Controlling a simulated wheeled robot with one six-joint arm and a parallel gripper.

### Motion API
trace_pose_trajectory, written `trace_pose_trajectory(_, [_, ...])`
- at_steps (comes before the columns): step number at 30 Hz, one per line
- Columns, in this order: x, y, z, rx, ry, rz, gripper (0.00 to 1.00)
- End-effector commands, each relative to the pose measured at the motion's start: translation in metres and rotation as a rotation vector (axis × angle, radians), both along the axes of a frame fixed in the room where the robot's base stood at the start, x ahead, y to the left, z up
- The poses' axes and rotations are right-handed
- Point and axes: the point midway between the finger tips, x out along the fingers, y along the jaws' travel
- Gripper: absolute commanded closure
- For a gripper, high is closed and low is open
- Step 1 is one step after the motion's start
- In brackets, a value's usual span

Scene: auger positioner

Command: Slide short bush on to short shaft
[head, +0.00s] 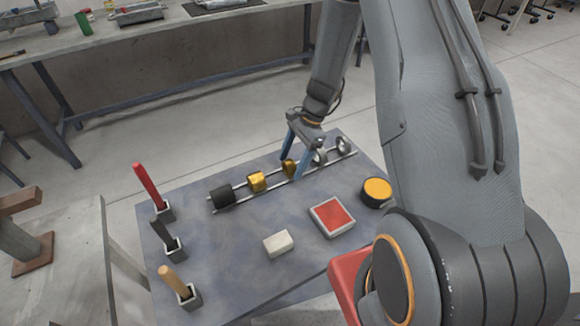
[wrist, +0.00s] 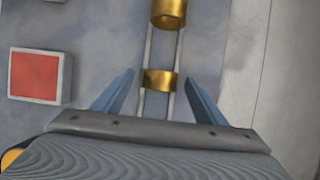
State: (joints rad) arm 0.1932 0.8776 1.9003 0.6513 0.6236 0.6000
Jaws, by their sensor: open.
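The short gold bush (head: 289,166) lies on a pair of thin parallel rails, and I take it as the short bush. It also shows in the wrist view (wrist: 160,80), lying across both rails. My gripper (head: 296,163) is open above the rails. In the wrist view its blue fingers (wrist: 160,77) lie one on each side of the short bush, with gaps to both. A longer gold bush (head: 257,181) lies farther along the rails and also shows at the top of the wrist view (wrist: 169,12). I cannot tell which part is the short shaft.
A black cylinder (head: 221,196) and silver rings (head: 343,145) also lie on the rails. Red (head: 147,186), black (head: 161,232) and tan (head: 172,279) rods stand in holders at the left. A red-topped block (head: 331,216), a white block (head: 278,243) and a yellow-topped disc (head: 377,190) are nearby.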

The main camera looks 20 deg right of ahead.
Motion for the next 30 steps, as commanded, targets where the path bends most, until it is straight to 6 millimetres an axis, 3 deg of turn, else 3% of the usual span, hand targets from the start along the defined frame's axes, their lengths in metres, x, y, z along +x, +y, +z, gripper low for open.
trace_pose_trajectory(7, [0.000,0.001,-0.001,0.000,0.000,0.001,0.35])
trace_pose_trajectory(17, [0.000,0.001,-0.001,0.000,-0.001,0.001,0.88])
trace_pose_trajectory(30, [0.001,0.001,0.009,0.001,-0.003,0.001,0.88])
